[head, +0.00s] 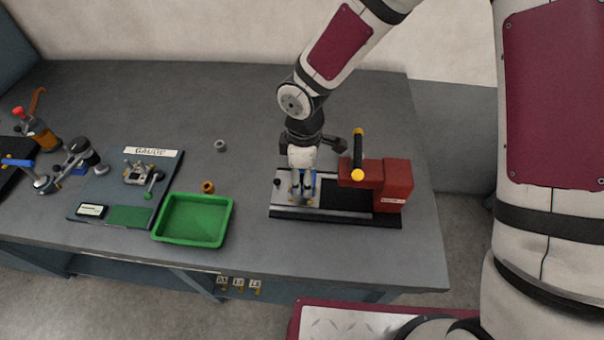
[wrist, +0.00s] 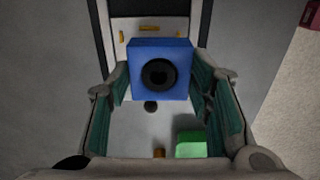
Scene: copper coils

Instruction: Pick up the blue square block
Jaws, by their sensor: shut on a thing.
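The blue square block (wrist: 140,55) is between the fingers of my gripper (wrist: 160,85) in the wrist view. It has a round black hole or knob on the face towards the camera. The green-lined fingers stand on its left and right sides. In the head view, my gripper (head: 303,192) points down over the left, light-coloured plate of the red machine's base. Only small blue bits show between the fingers there. The gripper is shut on the block. I cannot tell whether the block touches the plate.
The red machine (head: 396,180) with a black, yellow-ended handle (head: 358,155) stands just right of my gripper. A green tray (head: 160,236) lies left, with an orange ring (head: 208,187) and a grey ring (head: 220,146) behind it. A gauge board (head: 95,190) is farther left. The back of the table is clear.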

